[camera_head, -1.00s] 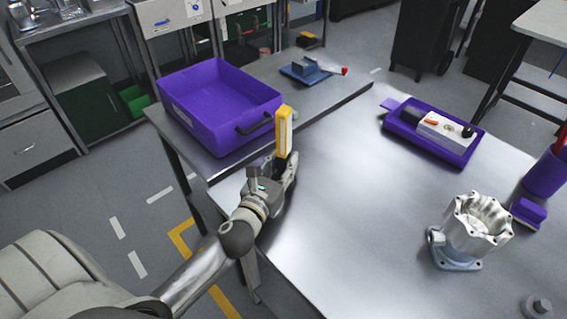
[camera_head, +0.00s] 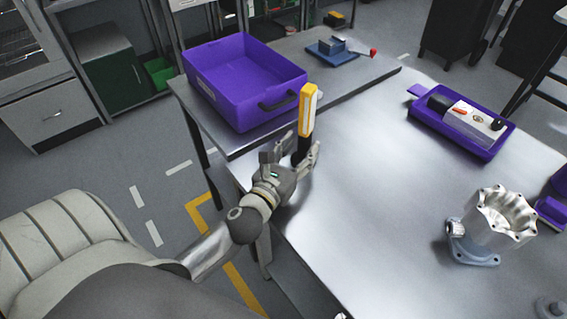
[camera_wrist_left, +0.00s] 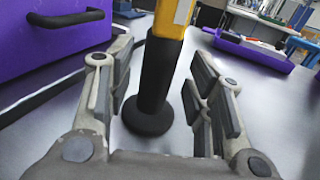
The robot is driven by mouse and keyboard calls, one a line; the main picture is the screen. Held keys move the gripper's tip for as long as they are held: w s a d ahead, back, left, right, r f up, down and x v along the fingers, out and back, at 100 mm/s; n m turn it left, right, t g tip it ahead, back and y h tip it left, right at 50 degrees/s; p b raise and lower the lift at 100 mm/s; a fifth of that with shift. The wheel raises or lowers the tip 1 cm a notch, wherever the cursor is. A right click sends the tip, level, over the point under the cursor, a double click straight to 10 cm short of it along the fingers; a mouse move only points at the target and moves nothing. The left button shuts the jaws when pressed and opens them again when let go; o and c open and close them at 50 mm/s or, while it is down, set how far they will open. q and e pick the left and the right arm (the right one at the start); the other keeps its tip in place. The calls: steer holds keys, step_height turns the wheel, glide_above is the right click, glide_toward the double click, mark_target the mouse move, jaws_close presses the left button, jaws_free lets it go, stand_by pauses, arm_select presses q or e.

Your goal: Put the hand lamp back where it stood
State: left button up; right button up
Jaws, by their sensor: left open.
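The hand lamp (camera_head: 308,110) is yellow with a pale strip and a black handle. It stands upright on the metal table, beside the purple bin's handle. In the left wrist view its black handle and round foot (camera_wrist_left: 149,116) rest on the table top. My left gripper (camera_head: 304,157) is open at the lamp's lower part. In the left wrist view its fingers stand on either side of the handle, with gaps showing on both sides. The lamp's top is cut off in that view. My right gripper is not in view.
A purple bin (camera_head: 222,100) stands just left of the lamp. A purple tray (camera_head: 430,126) with a white-and-black device lies to the right. A metal housing (camera_head: 497,222) stands at the right front. A blue fixture (camera_head: 331,52) sits behind. The table's middle is clear.

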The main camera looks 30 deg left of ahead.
arm_select(q)
steer(key=s, duration=0.2)
steer(key=s+b, duration=0.1)
steer(key=s, duration=0.2)
steer(key=s+b, duration=0.1)
steer(key=s, duration=0.2)
steer(key=shift+d+f, duration=0.1)
steer(key=shift+d, duration=0.15)
steer(key=shift+s, duration=0.55)
